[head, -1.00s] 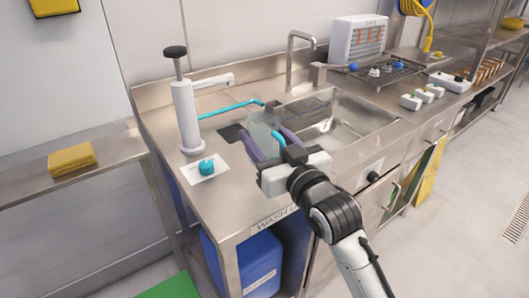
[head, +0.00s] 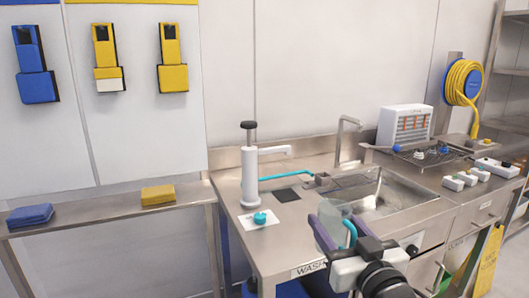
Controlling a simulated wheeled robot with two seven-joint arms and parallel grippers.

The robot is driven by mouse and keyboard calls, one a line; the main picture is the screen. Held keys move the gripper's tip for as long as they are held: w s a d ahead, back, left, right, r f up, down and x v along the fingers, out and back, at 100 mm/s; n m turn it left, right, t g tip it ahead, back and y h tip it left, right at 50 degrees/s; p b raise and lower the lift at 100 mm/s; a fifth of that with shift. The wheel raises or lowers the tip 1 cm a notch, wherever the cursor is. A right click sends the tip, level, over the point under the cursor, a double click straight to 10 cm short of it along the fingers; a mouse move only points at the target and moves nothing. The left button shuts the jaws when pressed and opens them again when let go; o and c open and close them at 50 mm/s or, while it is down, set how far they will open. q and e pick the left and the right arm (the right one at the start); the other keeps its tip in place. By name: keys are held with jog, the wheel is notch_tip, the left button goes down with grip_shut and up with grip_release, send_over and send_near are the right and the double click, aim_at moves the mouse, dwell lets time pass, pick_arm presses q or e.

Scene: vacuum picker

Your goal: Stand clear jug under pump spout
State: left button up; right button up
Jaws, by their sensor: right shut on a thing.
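The white pump (head: 249,178) stands upright on the steel counter, with a black knob on top. Its white spout (head: 273,150) points right. A dark square (head: 286,195) lies on the counter below and slightly right of the spout. My right gripper (head: 340,233), with purple-grey fingers, is shut on the clear jug (head: 331,214) at its teal handle. The jug is in front of and right of the dark square, near the counter's front edge in the picture. The gripper hides part of the jug. My left gripper is not in view.
A white card with a teal knob (head: 260,218) lies in front of the pump. A teal tube (head: 290,175) runs behind the dark square. The sink (head: 375,200) and tap (head: 341,140) are to the right. A yellow cloth (head: 158,195) lies on the left shelf.

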jog(key=d+f+m+h, duration=0.1)
jog(key=d+f+h, duration=0.1)
jog(key=d, duration=1.1)
jog(key=s+a+f+n+g+y, duration=0.1)
jog(key=s+a+f+y, duration=0.2)
jog(key=s, duration=0.5)
jog(key=s+a+f+n+y, duration=0.2)
jog(key=s+a+f, duration=0.25)
jog(key=s, duration=0.35)
jog(key=s+a+f+n+g+y, duration=0.1)
jog(key=s+a+f+y, duration=0.2)
jog(key=s, duration=0.5)
jog(key=shift+w+d+r+m+t+h, duration=0.25)
jog(key=shift+w+d+m+t+h, duration=0.4)
jog(key=shift+h, duration=1)
jog(key=shift+w+d+r+m+t+h, duration=0.25)
jog(key=shift+d+m+h, duration=0.4)
jog(key=shift+m+h, duration=0.75)
jog(key=shift+w+d+r+m+t+h, duration=0.35)
jog(key=shift+d+m+h, duration=0.3)
jog(key=shift+h, duration=1.2)
jog(key=shift+w+a, duration=0.1)
jog(key=shift+w, duration=0.05)
